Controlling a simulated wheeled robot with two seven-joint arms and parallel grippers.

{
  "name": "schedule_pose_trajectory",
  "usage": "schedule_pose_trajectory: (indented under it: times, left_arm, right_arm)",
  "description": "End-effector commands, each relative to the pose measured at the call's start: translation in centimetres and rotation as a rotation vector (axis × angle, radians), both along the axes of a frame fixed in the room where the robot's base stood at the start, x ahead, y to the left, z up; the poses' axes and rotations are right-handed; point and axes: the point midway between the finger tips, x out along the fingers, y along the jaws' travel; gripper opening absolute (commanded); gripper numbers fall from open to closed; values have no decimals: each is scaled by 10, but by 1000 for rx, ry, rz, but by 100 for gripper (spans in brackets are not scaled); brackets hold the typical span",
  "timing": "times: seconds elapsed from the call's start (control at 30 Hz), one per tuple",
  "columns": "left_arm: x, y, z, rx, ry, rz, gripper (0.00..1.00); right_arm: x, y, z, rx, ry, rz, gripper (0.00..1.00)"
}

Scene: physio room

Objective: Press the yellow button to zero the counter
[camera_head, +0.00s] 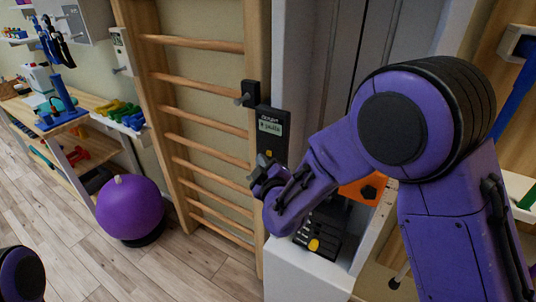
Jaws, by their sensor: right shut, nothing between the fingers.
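The dark counter (270,128) is mounted upright beside the wall bars, with a small lit display whose number is too small to read surely. A small yellow button (269,153) shows low on its face. My right gripper (259,168) is shut and empty, just below the button in the picture. I cannot tell whether its fingertips touch the counter. The gripper and forearm hide the counter's lower end. Only a rounded purple part of my left arm shows at the lower left; its gripper is out of view.
Wooden wall bars (205,127) stand left of the counter. A weight stack with a yellow knob (314,245) sits below my right arm. A purple ball (130,208) rests on the floor at left, near a shelf (85,122) of small equipment. The front-left floor is clear.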

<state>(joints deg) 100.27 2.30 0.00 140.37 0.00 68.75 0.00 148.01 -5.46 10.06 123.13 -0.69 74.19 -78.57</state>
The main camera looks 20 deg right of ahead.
Motion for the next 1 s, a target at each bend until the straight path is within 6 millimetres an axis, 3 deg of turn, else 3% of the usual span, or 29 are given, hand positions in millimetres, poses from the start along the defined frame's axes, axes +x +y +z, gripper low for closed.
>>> schedule_pose_trajectory:
  times: [1.0]
  left_arm:
    - [0,0,1,0,0,0,64]
  right_arm:
    - [5,-7,0,0,0,0,0]
